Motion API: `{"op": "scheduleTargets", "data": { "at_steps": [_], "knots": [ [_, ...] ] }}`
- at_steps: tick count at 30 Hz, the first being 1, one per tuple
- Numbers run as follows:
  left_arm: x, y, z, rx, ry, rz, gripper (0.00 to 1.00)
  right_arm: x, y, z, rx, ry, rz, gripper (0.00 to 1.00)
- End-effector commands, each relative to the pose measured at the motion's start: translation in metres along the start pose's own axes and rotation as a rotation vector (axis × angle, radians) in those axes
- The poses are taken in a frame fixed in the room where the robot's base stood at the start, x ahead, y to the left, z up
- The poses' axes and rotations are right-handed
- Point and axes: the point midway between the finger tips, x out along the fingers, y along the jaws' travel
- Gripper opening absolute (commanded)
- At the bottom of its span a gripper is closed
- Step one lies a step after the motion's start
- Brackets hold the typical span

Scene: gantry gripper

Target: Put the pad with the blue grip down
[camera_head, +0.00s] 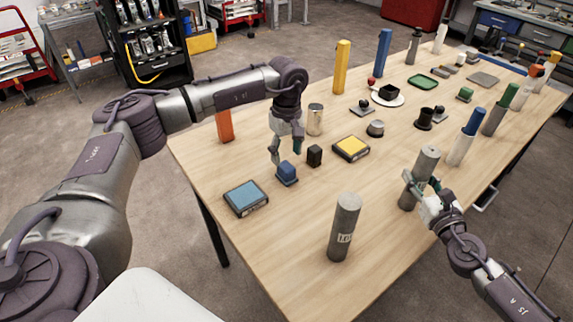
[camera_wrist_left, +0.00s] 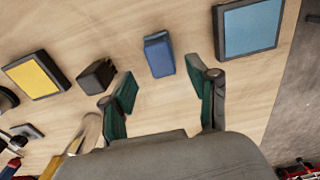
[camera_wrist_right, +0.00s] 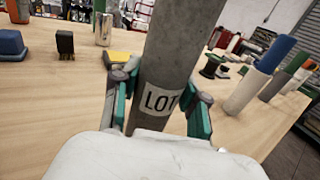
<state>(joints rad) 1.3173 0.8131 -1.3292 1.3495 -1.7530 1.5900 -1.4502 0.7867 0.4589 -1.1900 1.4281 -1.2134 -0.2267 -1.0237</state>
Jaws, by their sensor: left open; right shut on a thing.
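The pad with the blue grip (camera_head: 287,175) rests on the wooden table near its left edge. It also shows in the left wrist view (camera_wrist_left: 158,55), ahead of the fingers and apart from them. My left gripper (camera_head: 286,152) is open and empty just above the pad. Its two fingers (camera_wrist_left: 165,90) are spread wide in the left wrist view. My right gripper (camera_head: 420,185) is shut on a grey cylinder (camera_head: 428,160) with a "LOT" label (camera_wrist_right: 160,100). The cylinder stands upright; I cannot tell whether its base touches the table.
A black block (camera_head: 314,155) stands close right of the pad. A blue-topped flat box (camera_head: 246,198) lies nearer, a yellow-topped one (camera_head: 351,149) to the right. Another grey cylinder (camera_head: 344,228) stands in front. Bare tabletop (camera_head: 290,230) lies between the blue box and that cylinder.

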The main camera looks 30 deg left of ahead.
Motion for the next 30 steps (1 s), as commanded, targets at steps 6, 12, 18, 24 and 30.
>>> {"op": "scheduleTargets", "data": {
  "at_steps": [6,12,18,24,30],
  "knots": [
    [-0.042,0.0,0.0,-0.001,0.0,0.002,0.6,0.0,0.001,0.0,0.001,0.0,0.001,0.0],
    [-0.058,0.0,0.0,-0.001,0.0,0.0,0.6,0.0,0.0,0.0,0.001,0.0,0.001,0.0],
    [-0.059,0.0,0.0,-0.001,-0.001,-0.001,0.6,0.0,0.0,0.0,0.0,0.0,0.001,0.0],
    [-0.059,0.0,0.0,-0.001,-0.001,-0.001,0.61,0.0,0.0,0.0,0.0,0.0,0.001,0.0],
    [-0.06,0.002,0.002,0.002,-0.003,0.001,0.65,0.0,0.0,0.0,0.0,0.0,0.001,0.0]
  ]
}}
